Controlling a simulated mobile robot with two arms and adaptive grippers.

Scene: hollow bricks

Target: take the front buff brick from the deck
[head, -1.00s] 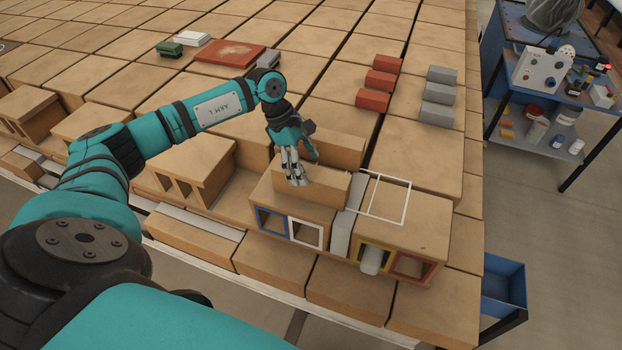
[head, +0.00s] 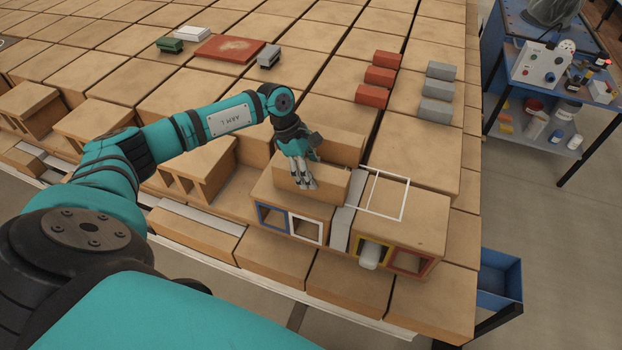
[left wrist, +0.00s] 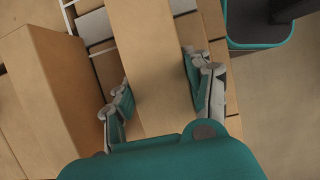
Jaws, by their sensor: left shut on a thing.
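The front buff brick (head: 318,190) is a long plain block lying across the top of the deck of hollow bricks (head: 264,190). A second buff brick (head: 335,146) stands right behind it. My left gripper (head: 299,180) is over the front brick from above, its fingers shut on the brick's two long sides. In the left wrist view the front brick (left wrist: 152,60) runs between the fingertips, and the other brick (left wrist: 60,95) is to the left. I cannot tell whether the held brick is clear of the deck. My right gripper is not in view.
A white outline (head: 405,200) marks the hollow brick right of the deck, past a grey strip (head: 340,228). Red blocks (head: 380,75) and grey blocks (head: 438,90) stand further back. A blue cart (head: 550,80) is at the right, beyond the edge.

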